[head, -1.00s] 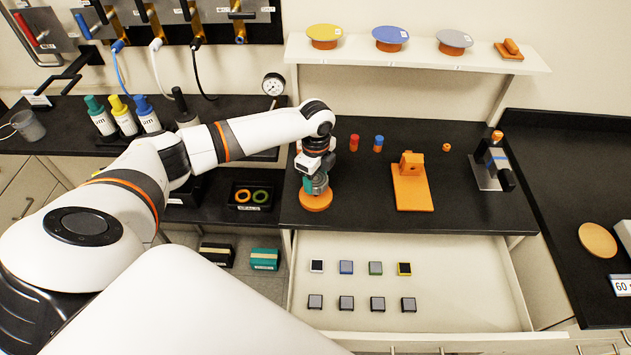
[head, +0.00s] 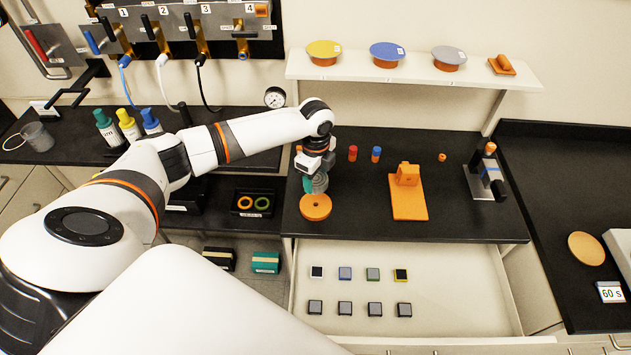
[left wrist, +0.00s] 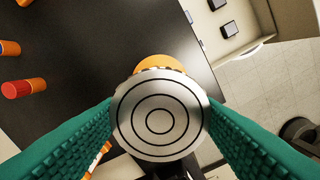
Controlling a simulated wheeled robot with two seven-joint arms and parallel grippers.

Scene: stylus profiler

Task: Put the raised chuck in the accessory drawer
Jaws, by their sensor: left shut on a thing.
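My left gripper (head: 316,182) is over the front left of the black counter. Its green fingers are shut on the chuck, a round silver disc with dark concentric rings, which fills the middle of the left wrist view (left wrist: 159,117). In the head view the chuck (head: 320,183) is a small grey piece partly hidden by the gripper. An orange round base (head: 316,207) with a hole in its middle sits on the counter just in front. It shows partly behind the chuck in the wrist view (left wrist: 158,62). An open white drawer (head: 440,285) lies below the counter. My right gripper is out of view.
The drawer holds several small square chips in two rows (head: 345,273); its right part is bare. On the counter are red (head: 353,153) and blue (head: 376,154) capped pieces, an orange stand (head: 409,195) and a metal device (head: 488,175). A shelf (head: 410,78) overhangs the back.

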